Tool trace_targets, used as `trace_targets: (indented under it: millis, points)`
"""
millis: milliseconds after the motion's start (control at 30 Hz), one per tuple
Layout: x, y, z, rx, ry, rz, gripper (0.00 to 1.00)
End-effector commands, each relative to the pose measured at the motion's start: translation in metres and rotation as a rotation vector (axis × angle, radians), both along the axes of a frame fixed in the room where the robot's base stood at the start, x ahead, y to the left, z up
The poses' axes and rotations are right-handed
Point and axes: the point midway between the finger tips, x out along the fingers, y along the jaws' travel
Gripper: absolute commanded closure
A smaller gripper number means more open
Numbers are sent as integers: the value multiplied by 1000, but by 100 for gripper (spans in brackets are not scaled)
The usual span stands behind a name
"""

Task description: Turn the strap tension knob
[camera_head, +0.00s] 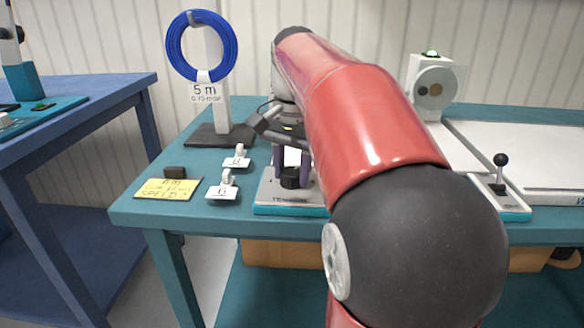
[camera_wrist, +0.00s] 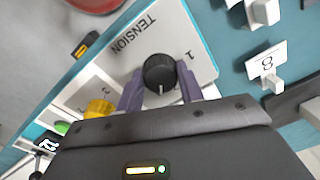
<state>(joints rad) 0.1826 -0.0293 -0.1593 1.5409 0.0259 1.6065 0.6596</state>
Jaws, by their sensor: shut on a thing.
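The strap tension knob (camera_wrist: 160,68) is a round black knob with a pale pointer line, on a white plate (camera_wrist: 178,30) marked TENSION. A figure 1 is printed beside it. In the head view the knob (camera_head: 291,181) stands at the table's front edge, with its plate (camera_head: 272,197) partly hidden by my arm. My gripper (camera_wrist: 160,84) has one purple finger on each side of the knob and is shut on it. In the head view my gripper (camera_head: 291,163) reaches down over the knob. My palm hides the near side of the plate in the wrist view.
A blue cable coil (camera_head: 202,46) hangs on a stand at the back left. White tags (camera_head: 222,190) and a yellow note (camera_head: 168,188) lie left of the plate. A lever (camera_head: 500,172) stands to the right. A yellow knob (camera_wrist: 98,108) and a green button (camera_wrist: 62,127) are nearby.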

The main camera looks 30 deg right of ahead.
Motion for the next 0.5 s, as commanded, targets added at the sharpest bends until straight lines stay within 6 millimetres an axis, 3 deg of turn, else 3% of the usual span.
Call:
trace_targets:
  millis: [500]
  points:
    - [0,0,1,0,-2,-68,86]
